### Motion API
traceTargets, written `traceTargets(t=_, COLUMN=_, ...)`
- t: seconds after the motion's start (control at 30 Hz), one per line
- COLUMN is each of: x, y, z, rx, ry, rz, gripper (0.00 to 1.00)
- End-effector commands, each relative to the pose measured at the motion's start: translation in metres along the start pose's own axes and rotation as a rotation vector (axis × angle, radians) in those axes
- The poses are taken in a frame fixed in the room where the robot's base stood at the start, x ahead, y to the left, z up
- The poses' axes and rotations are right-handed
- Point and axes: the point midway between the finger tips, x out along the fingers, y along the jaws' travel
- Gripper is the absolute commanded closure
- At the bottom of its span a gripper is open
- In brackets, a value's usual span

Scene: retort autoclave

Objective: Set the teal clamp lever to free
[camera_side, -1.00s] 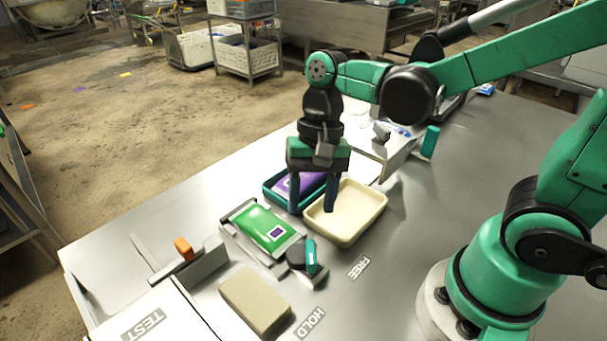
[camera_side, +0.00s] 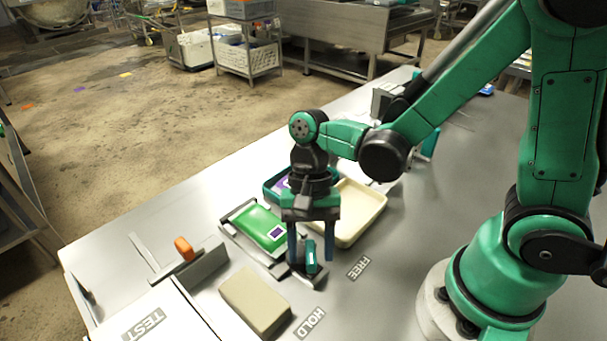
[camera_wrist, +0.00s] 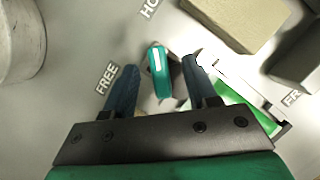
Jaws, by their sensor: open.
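The teal clamp lever (camera_side: 311,257) sits on a dark pivot at the near right corner of the metal frame holding a green pouch (camera_side: 258,227). In the wrist view the lever (camera_wrist: 158,70) has a white stripe and stands between my two blue fingers. My gripper (camera_side: 310,259) is open, pointing down over the lever, one finger on each side; in the wrist view my gripper (camera_wrist: 158,88) shows a gap on both sides of it. The FREE label (camera_side: 359,268) lies right of the lever and the HOLD label (camera_side: 309,323) lies nearer the camera.
A cream tray (camera_side: 372,222) stands just behind my gripper, beside a teal tray (camera_side: 270,190) partly hidden by it. A beige block (camera_side: 255,300) lies in front. An orange-handled lever (camera_side: 184,248) is at left.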

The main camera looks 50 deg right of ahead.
Motion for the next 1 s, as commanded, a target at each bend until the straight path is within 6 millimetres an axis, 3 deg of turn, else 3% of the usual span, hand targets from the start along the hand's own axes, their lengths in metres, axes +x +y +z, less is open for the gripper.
traceTargets(t=0.13, x=-0.0001, y=-0.0001, z=0.0000, rx=0.000, ry=0.000, rz=0.000, gripper=0.49)
traceTargets(t=0.33, x=-0.0002, y=-0.0001, z=-0.0001, rx=0.000, ry=0.000, rz=0.000, gripper=1.00)
traceTargets(t=0.67, x=-0.0004, y=-0.0002, z=-0.0002, rx=-0.016, ry=0.000, rz=0.007, gripper=1.00)
traceTargets(t=1.0, x=-0.0001, y=-0.0013, z=-0.0005, rx=-0.179, ry=-0.002, rz=0.076, gripper=1.00)
